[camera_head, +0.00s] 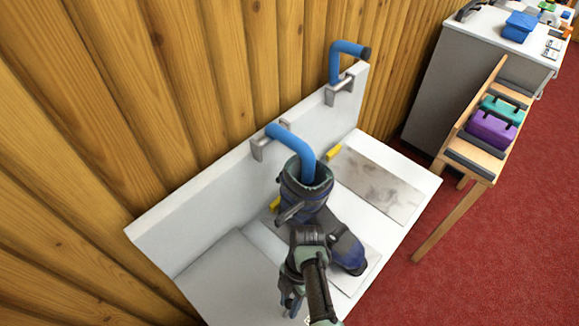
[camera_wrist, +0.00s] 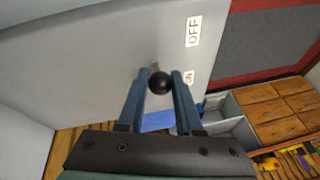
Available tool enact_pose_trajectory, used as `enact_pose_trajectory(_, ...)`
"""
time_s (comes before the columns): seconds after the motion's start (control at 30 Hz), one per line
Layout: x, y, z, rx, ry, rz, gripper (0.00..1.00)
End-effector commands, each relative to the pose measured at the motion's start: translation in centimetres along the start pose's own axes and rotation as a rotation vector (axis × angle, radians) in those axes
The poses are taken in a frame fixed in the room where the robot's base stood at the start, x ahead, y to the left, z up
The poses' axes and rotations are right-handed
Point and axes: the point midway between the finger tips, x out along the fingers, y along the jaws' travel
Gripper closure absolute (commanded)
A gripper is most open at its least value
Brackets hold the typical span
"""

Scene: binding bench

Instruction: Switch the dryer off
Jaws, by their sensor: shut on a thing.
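The dryer (camera_head: 215,225) is a pale unit against the wooden wall with two bent blue pipes. A dark blue boot (camera_head: 347,252) stands on it, and the near pipe (camera_head: 296,140) reaches into its open top. In the wrist view a switch lever with a black ball knob (camera_wrist: 161,83) stands out from a grey panel (camera_wrist: 110,60). The knob is level with the ON label (camera_wrist: 188,77), away from the OFF label (camera_wrist: 193,31). My gripper (camera_wrist: 160,76) is shut on the knob. In the head view my gripper (camera_head: 290,303) is low, at the dryer's front; the knob is hidden there.
The far pipe (camera_head: 349,48) is empty above a stained plate (camera_head: 376,186). A wooden rack (camera_head: 471,155) with purple and teal blocks stands to the right, before a grey cabinet (camera_head: 455,70). Red carpet (camera_head: 480,260) is open at the lower right. Wooden drawers (camera_wrist: 280,105) show in the wrist view.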

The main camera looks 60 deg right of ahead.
Motion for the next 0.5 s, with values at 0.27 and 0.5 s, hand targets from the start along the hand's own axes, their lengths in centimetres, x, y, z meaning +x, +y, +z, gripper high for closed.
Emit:
enact_pose_trajectory(0.27,0.03,0.04,0.06,-0.002,0.018,-0.003,1.00)
enact_pose_trajectory(0.5,0.04,0.03,0.09,0.000,0.017,-0.002,0.64)
